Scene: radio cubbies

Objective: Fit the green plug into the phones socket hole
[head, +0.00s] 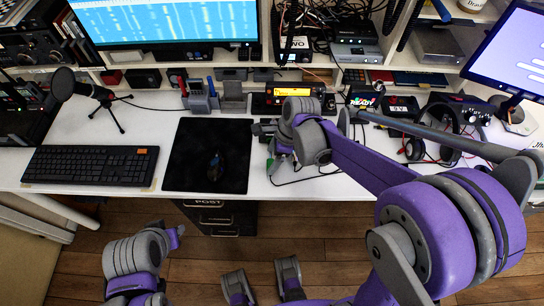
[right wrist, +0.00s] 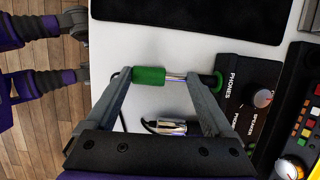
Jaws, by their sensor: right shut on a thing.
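In the right wrist view the green plug (right wrist: 149,76) lies crosswise between the fingertips of my right gripper (right wrist: 160,80), its bright metal shaft toward the right finger. The gripper is shut on it. Just beyond that finger is the black box marked PHONES (right wrist: 231,84). A dark, green-edged round part (right wrist: 216,81) shows at its near side; whether the plug tip is in the hole is hidden by the finger. In the head view my right gripper (head: 281,152) is over the desk, its plug hardly visible. My left arm (head: 138,255) is low at the left, its jaws unclear.
A silver plug (right wrist: 166,126) with a black cable lies on the white desk below the green plug. A black mat (head: 185,155) with a mouse lies left of my right gripper. Headphones (head: 440,125) and cables lie to the right. A lit radio (head: 285,95) stands behind.

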